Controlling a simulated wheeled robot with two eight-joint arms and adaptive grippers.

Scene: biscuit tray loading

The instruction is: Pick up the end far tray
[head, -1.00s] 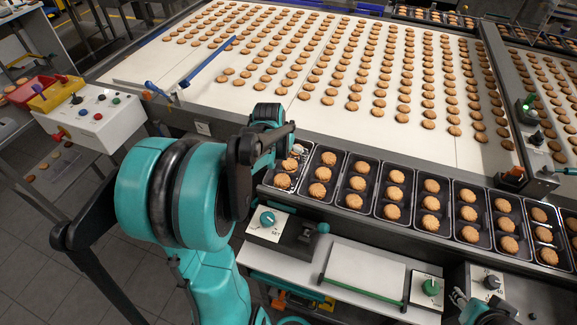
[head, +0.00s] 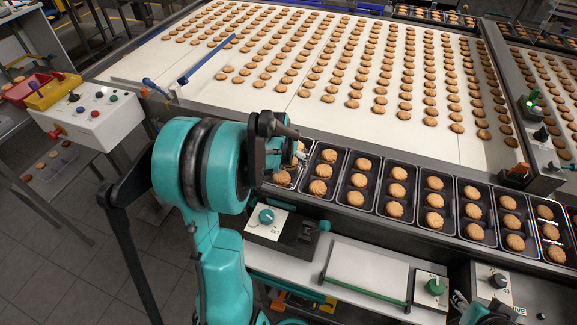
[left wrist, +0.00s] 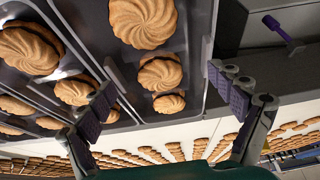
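The end tray (head: 295,184) is the leftmost in the row of black trays along the conveyor's front edge in the head view. My left arm partly hides it. In the left wrist view the tray (left wrist: 198,60) holds a line of three visible biscuits. My left gripper (left wrist: 165,95) is open, with one finger near the tray's left side and the other near its right wall. I cannot tell whether either finger touches the tray. In the head view the left fingers are mostly hidden behind my wrist.
More filled trays (head: 347,205) stand close on the right. Behind is the white conveyor (head: 300,110) with rows of biscuits. In front are a dial box (head: 268,217) and a white shelf (head: 365,268).

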